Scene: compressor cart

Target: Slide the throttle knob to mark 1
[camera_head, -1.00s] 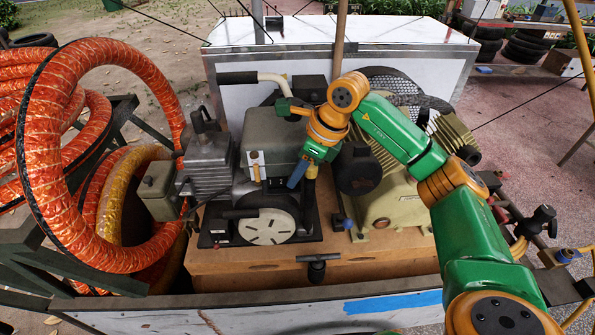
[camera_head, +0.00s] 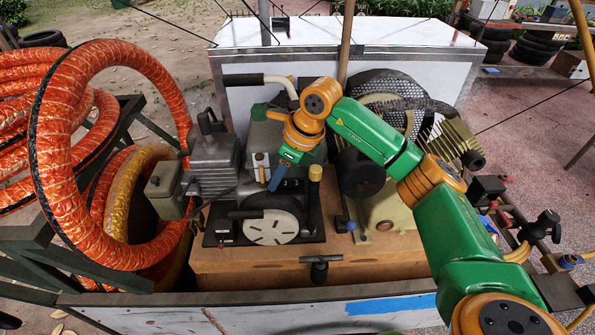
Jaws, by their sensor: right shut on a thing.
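My right gripper (camera_head: 275,178) reaches in from the right, over the front of the grey engine (camera_head: 262,133). Its blue fingers point down and are shut on the throttle knob, which they hide. The fingers are just right of a small upright plate with a white top and an orange-brown lower part (camera_head: 261,166), and left of a yellow-topped post (camera_head: 315,172). I cannot make out the throttle's marks at this size. My left gripper is not in view.
A round slotted recoil cover (camera_head: 272,227) sits below the fingers. A black T-handle (camera_head: 320,265) is on the cart's front. A meshed wheel guard (camera_head: 383,85) stands behind my right arm. Orange hose coils (camera_head: 60,190) crowd the left.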

